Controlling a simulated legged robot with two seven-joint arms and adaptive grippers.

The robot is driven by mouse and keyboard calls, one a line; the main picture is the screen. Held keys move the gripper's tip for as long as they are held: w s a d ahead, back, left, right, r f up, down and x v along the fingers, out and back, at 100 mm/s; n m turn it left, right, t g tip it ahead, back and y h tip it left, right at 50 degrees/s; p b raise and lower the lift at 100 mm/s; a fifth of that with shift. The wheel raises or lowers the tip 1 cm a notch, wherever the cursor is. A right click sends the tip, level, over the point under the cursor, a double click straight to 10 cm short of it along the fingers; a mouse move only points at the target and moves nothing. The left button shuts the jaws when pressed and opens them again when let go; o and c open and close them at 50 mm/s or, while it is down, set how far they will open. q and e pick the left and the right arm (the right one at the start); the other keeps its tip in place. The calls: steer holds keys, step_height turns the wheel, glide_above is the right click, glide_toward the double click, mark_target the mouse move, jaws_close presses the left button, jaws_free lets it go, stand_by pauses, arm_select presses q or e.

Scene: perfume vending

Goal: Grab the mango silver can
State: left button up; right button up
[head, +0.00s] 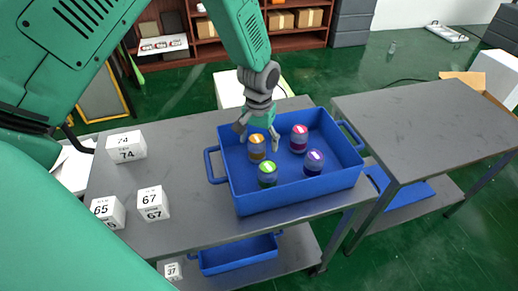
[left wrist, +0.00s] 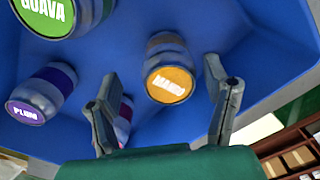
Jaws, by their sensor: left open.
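The mango can (head: 257,148) has an orange lid and a greyish body and stands in the blue tray (head: 300,198), at its left side. In the left wrist view the mango can (left wrist: 170,82) shows its "MANGO" lid between my two fingers. My left gripper (head: 257,137) reaches down over the can from behind, open, one finger to each side. In the left wrist view the left gripper (left wrist: 163,72) has its fingers spread, with gaps to the can. Whether either finger touches it I cannot tell. My right gripper is out of view.
Close by in the tray stand a green-lidded guava can (head: 267,174), a purple-lidded plum can (head: 313,162) and a magenta-lidded can (head: 299,138). White numbered boxes (head: 152,203) sit on the grey table (head: 190,165) at left. Another grey table (head: 430,120) stands at right.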

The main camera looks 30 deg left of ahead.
mark_target(258, 151)
arm_select(q)
steer(key=f, duration=0.2)
steer(key=a+f, duration=0.1)
steer(key=f, duration=0.1)
steer(key=shift+w+f, duration=0.2)
steer(key=shift+f, duration=0.15)
steer(key=shift+a+f, duration=0.25)
steer(key=shift+d+r, duration=0.15)
steer(key=shift+d, duration=0.4)
steer(key=c, duration=1.3)
steer(key=shift+a, duration=0.1)
steer(key=shift+c, duration=0.2)
